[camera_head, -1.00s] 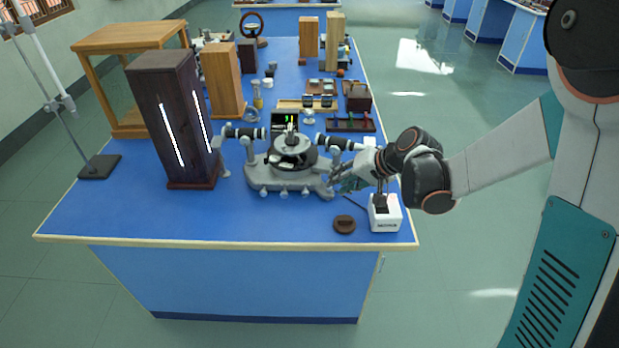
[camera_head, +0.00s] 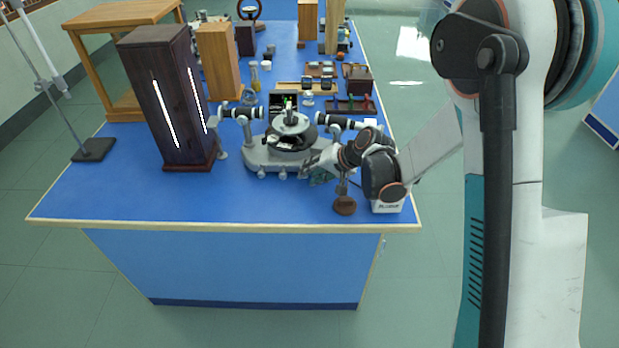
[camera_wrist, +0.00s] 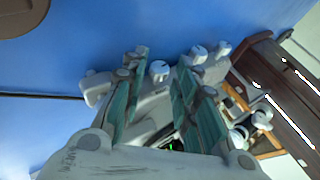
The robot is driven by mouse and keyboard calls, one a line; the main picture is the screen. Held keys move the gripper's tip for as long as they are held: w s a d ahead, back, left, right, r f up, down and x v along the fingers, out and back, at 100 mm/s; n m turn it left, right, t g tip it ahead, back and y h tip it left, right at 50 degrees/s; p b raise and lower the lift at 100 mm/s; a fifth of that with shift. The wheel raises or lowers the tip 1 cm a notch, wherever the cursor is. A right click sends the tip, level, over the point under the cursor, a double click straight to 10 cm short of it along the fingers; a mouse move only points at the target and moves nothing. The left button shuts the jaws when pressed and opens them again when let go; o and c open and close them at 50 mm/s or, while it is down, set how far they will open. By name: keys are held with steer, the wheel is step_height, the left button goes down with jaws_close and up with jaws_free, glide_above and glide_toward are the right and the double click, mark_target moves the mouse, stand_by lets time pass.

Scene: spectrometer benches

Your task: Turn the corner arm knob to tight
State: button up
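The grey spectrometer (camera_head: 252,157) stands on the blue bench in the head view, with a round dark table in its middle and a telescope tube on each side. Small pale knobs line the front of its base; one knob (camera_wrist: 158,70) shows between my fingers in the wrist view, and another (camera_wrist: 195,53) is just right of them. I cannot tell which is the corner arm knob. My gripper (camera_wrist: 160,85) has its two teal fingers apart, over the spectrometer's base. It is at the base's right front in the head view (camera_head: 318,172). Contact with a knob is unclear.
A brown disc (camera_head: 345,206) and a white box (camera_head: 388,207), partly hidden by my arm, are near the front edge. A tall dark lamp housing (camera_head: 160,125) stands left of the spectrometer. The bench front left is clear.

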steer(key=shift+w+a+f, duration=0.25)
steer(key=shift+a+f, duration=0.15)
steer(key=shift+f, duration=0.1)
jaws_close()
steer(key=shift+d+f+y+b, duration=0.2)
steer(key=shift+y+b, duration=0.1)
steer(key=shift+b, duration=0.35)
steer(key=shift+y+b, duration=0.3)
steer(key=shift+r, duration=0.1)
steer(key=shift+a, duration=0.1)
